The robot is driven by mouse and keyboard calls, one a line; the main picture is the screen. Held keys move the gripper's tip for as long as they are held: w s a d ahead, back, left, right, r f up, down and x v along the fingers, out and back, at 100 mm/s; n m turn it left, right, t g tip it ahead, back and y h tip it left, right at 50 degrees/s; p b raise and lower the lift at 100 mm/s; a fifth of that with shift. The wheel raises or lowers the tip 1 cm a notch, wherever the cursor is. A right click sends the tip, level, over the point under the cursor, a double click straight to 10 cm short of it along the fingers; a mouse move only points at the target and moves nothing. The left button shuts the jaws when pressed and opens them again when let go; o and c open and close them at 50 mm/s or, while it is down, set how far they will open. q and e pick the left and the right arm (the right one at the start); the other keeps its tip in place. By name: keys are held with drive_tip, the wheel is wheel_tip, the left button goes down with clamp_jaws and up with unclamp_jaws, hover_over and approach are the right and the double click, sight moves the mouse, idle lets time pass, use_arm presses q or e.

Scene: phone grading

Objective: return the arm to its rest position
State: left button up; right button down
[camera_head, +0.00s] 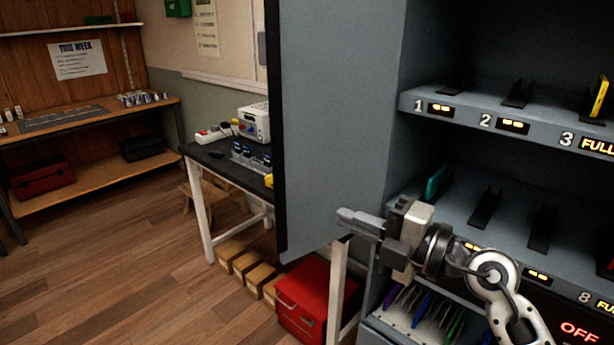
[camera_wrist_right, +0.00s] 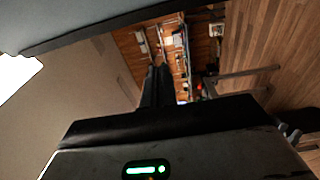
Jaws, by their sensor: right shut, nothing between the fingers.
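My right gripper (camera_head: 358,222) reaches in from the right in the head view, in front of the grey cabinet, and points left. Its fingers are shut with nothing between them. In the right wrist view its two dark fingers (camera_wrist_right: 157,88) lie together, pointing out towards the room. My right arm (camera_head: 492,272) bends down to the lower right edge. My left gripper does not show.
The grey cabinet (camera_head: 340,120) has numbered slots, some holding phones such as a yellow one (camera_head: 599,97). A dark worktable (camera_head: 225,168), a red toolbox (camera_head: 312,298) and a wooden bench (camera_head: 100,191) stand left. The floor (camera_head: 130,285) at front left is clear.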

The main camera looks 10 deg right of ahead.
drive_tip(key=s+d+f+m+t+h, duration=0.2)
drive_tip(key=s+f+m+t+h, duration=0.15)
drive_tip(key=f+m, duration=0.5)
drive_tip(key=s+d+f+m+t+h, duration=0.1)
drive_tip(key=s+f+m+t+h, duration=0.1)
drive_tip(key=f+m+h, duration=0.6)
drive_tip(key=s+a+f+m+g, duration=0.1)
drive_tip(key=s+f+m+g, duration=0.3)
drive_tip(key=s+f, duration=0.2)
drive_tip(key=s+a+f+m+g+y, duration=0.1)
drive_tip(key=s+f+m+g, duration=0.2)
drive_tip(key=s+f, duration=0.3)
wheel_tip(320, 180, down, 5)
drive_tip(key=shift+s+a+f+m+g, duration=0.15)
drive_tip(key=shift+s+a+m+g, duration=0.2)
drive_tip(key=shift+g, duration=0.3)
